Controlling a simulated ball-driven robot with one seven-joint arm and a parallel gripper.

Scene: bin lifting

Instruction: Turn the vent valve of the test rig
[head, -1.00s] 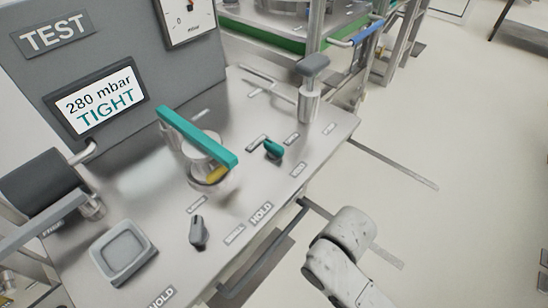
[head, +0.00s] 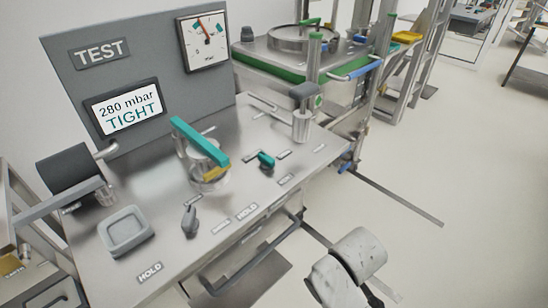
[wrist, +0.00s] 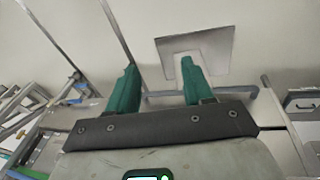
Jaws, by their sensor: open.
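The test rig (head: 165,235) is a steel bench with a grey TEST panel (head: 75,68) behind it. A small teal knob (head: 266,160) and a dark grey lever knob (head: 190,221) sit on its top beside small labels. Most labels are too small to read, so I cannot tell which knob is the vent valve. A long teal bar (head: 200,141) lies across a clear cylinder with a yellow part. My gripper (wrist: 157,67) shows in the wrist view with its two green fingers apart and nothing between them.
The screen (head: 127,110) reads 280 mbar TIGHT, with a dial gauge (head: 203,42) to its right. A square grey tray-like pad (head: 127,231) and a grey-topped post (head: 301,112) stand on the bench. A front handle rail (head: 250,257) juts out.

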